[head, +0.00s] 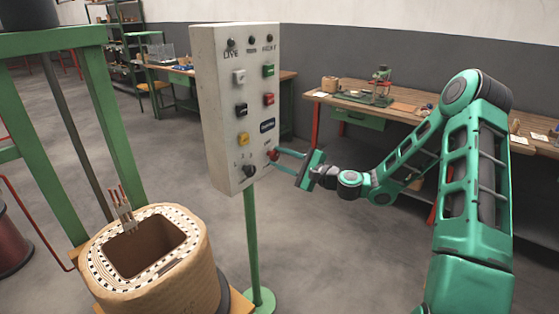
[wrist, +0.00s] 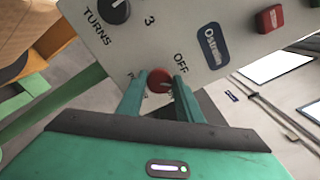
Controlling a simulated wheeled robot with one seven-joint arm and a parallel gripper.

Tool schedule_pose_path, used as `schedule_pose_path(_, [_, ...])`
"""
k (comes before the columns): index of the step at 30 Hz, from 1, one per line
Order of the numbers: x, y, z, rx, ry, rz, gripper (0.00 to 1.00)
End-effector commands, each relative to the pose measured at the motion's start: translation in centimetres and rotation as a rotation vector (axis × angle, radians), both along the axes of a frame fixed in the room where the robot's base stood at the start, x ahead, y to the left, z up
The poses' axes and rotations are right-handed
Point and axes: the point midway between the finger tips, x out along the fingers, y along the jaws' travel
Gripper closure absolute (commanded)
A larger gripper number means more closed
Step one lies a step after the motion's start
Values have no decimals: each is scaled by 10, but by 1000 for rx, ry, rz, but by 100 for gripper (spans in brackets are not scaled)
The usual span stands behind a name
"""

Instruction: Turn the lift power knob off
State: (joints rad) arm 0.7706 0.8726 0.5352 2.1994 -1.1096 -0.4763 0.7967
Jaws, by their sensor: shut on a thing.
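The lift power knob (head: 273,155) is a small red knob at the lower right of the grey control panel (head: 208,100). The word OFF is printed near the red knob (wrist: 160,82) in the wrist view. My gripper (head: 277,159) reaches the panel from the right. In the wrist view my gripper (wrist: 160,86) has one finger on each side of the red knob and is shut on it. The knob's exact pointing direction is hard to make out, and the lettering at its left is partly hidden by a finger.
A black TURNS knob (wrist: 114,10) sits left of the red knob, with coloured buttons (head: 269,99) above. The panel stands on a green post (head: 252,240). A wound coil (head: 150,270) stands at lower left. A workbench (head: 410,108) is behind my arm.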

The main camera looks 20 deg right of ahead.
Motion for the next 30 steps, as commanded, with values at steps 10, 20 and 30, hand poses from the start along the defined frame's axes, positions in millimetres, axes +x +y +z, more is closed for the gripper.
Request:
schedule_pose_path(10, [-1, -1, -4, -265, -184, -2, 90])
schedule_pose_path(20, [-1, -1, -6, -454, -319, -1, 90])
schedule_pose_path(30, [-1, -2, -7, -541, -381, 0, 90])
